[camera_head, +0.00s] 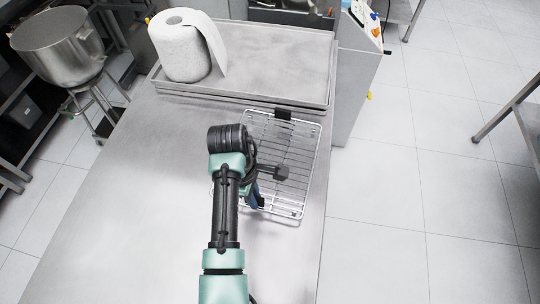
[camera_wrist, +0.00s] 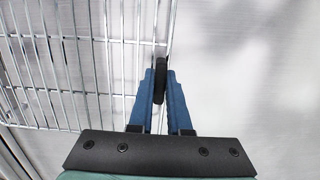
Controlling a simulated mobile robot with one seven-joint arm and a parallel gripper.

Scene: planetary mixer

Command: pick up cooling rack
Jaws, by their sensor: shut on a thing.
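The cooling rack (camera_head: 285,139) is a silver wire grid on the steel table, near its right edge. In the head view my arm covers part of its left side and lower end. In the wrist view the rack (camera_wrist: 90,60) fills the upper left. My gripper (camera_wrist: 160,78) has blue fingers closed on the rack's edge, at a dark piece between the fingertips. The gripper also shows in the head view (camera_head: 256,196), partly hidden by my wrist. I cannot tell whether the rack is clear of the table.
A steel tray (camera_head: 270,92) with a paper towel roll (camera_head: 187,46) on it lies at the back of the table (camera_head: 130,190). A machine with buttons (camera_head: 358,70) stands behind right. A mixing bowl (camera_head: 60,48) is at the far left. The table's left part is clear.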

